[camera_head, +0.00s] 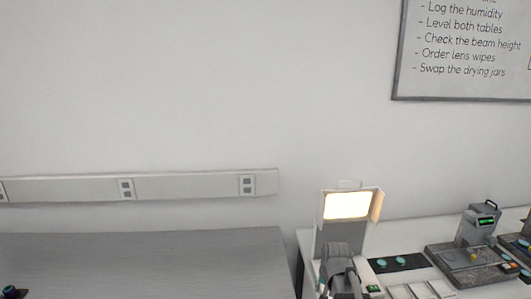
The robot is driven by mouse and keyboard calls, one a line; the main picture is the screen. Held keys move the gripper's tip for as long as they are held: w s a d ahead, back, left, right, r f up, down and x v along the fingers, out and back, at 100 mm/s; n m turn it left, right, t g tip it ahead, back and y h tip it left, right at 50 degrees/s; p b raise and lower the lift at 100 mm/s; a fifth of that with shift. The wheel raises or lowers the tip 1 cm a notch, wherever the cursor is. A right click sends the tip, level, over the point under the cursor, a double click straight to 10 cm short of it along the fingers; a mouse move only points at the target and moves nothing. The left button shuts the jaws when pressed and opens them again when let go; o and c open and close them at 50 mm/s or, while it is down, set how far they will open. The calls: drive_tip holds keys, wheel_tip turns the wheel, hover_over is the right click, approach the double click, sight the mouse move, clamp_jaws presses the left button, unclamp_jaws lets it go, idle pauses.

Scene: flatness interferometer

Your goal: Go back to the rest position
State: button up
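A boxy instrument with a bright, warm-lit screen (347,205) stands on the white bench at lower right, against the wall. A dark grey rounded form (338,258) rises in front of its column, cut off by the bottom edge.
A grey table (150,250) at lower left looks mostly bare, with a small dark object (12,292) at its corner. A dark strip with teal discs (396,263) and a grey device (480,224) stand at right. A socket rail (190,185) and whiteboard (465,85) are on the wall.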

drive_tip(key=s+a+f+n+g+b, duration=0.2)
drive_tip(key=s+f, duration=0.5)
drive_tip(key=s, duration=0.5)
drive_tip(key=a+n+b, duration=0.1)
drive_tip(key=n+b, duration=0.1)
drive_tip(key=b, duration=0.1)
